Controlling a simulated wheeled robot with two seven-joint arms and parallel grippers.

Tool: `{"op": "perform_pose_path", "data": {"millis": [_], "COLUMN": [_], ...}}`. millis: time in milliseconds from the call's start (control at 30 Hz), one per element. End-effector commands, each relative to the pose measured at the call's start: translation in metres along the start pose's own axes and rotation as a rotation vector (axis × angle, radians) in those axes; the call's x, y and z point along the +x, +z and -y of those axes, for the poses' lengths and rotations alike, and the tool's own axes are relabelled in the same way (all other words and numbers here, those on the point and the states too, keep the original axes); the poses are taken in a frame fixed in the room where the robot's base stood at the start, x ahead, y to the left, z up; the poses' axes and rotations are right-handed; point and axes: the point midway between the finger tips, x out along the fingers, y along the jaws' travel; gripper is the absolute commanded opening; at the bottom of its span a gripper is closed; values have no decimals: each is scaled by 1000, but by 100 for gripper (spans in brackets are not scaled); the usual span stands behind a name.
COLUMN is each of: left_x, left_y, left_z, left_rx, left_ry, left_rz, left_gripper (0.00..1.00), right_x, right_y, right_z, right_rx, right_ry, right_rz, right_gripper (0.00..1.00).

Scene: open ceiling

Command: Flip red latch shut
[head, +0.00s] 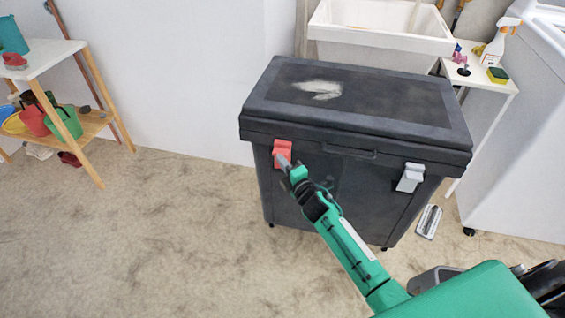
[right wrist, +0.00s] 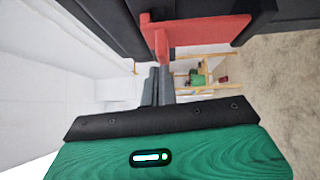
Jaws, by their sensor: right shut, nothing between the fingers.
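The red latch (head: 282,151) is on the upper left of the front of a dark grey lidded box (head: 350,185). In the right wrist view the red latch (right wrist: 205,32) stands out from the dark box wall, close beyond my fingers. My right gripper (head: 284,161) is shut and empty, with its tips at the lower part of the latch. In the right wrist view the closed fingers (right wrist: 158,88) point toward the latch; I cannot tell if they touch it. My left gripper is not in view.
A grey latch (head: 410,177) is on the right of the box front. The lid (head: 370,100) lies down on the box. A sink (head: 380,28) and white side table (head: 480,75) stand behind, a shelf (head: 75,130) at left. The floor (head: 150,240) at left is clear.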

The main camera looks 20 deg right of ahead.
Motion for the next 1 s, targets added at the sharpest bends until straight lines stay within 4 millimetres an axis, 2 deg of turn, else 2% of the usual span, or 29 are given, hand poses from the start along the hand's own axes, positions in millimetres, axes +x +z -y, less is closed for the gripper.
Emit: {"op": "perform_pose_path", "data": {"millis": [400,1000], "left_x": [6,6], "left_y": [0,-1], "left_z": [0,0], "left_rx": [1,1], "left_ry": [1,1], "left_rz": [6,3], "left_gripper": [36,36], "right_x": [3,3], "right_y": [4,6], "right_z": [-3,-5], "right_rx": [-2,-2], "right_ry": [3,5], "right_rz": [3,4], "right_gripper": [0,0]}}
